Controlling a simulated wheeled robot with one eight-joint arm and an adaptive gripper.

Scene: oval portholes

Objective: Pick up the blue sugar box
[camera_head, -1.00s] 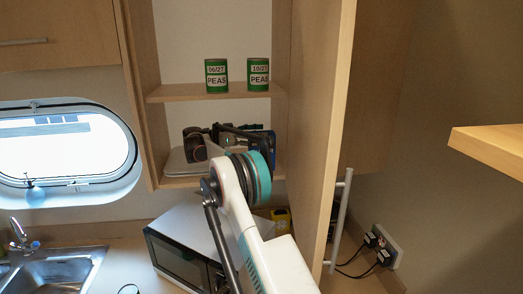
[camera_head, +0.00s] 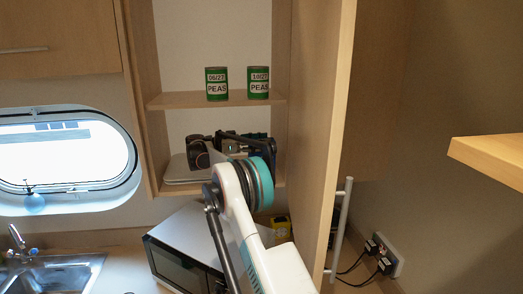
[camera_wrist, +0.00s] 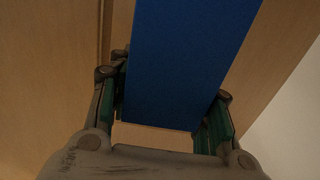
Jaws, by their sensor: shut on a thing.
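The blue sugar box (camera_wrist: 185,65) fills the upper middle of the wrist view as a plain blue face. My gripper (camera_wrist: 168,115) has one finger on each side of it and is shut on it. In the head view my gripper (camera_head: 243,140) is inside the open cupboard, at the lower shelf. The box is mostly hidden there behind my arm and gripper; only a dark bluish part (camera_head: 270,143) shows at the gripper's right. I cannot tell whether the box touches the shelf.
Two green pea cans (camera_head: 216,84) (camera_head: 258,83) stand on the shelf above. A flat grey thing (camera_head: 178,170) lies on the lower shelf at the left. The open cupboard door (camera_head: 320,130) stands close to the right of my arm. A microwave (camera_head: 185,250) and a yellow thing (camera_head: 281,227) are below.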

